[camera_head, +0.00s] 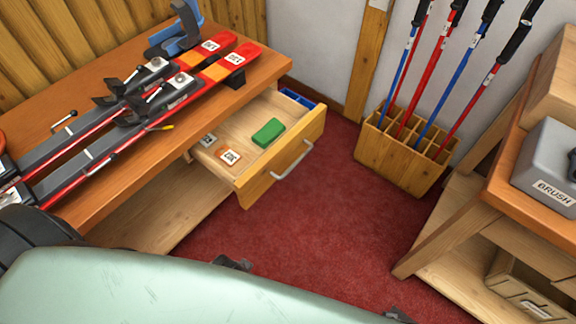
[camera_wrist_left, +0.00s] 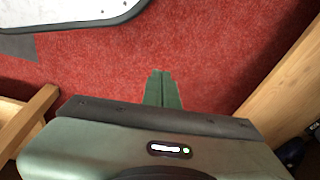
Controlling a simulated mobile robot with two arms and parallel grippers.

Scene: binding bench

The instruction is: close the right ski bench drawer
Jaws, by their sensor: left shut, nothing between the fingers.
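The right ski bench drawer (camera_head: 286,166) is pulled out of the bench (camera_head: 262,70), open toward the red floor. Its front has a silver bar handle (camera_head: 293,161). My left gripper (camera_wrist_left: 162,88) shows in the left wrist view, shut and empty over red carpet, apart from the handle. In the head view I cannot make out its fingers. My right gripper is not in view.
Red-tipped skis (camera_head: 226,66) lie on the bench top. A wooden rack (camera_head: 402,158) of ski poles stands against the wall. A second bench (camera_head: 500,170) with a grey brush box (camera_head: 548,165) is at right. Red carpet (camera_head: 310,225) before the drawer is clear.

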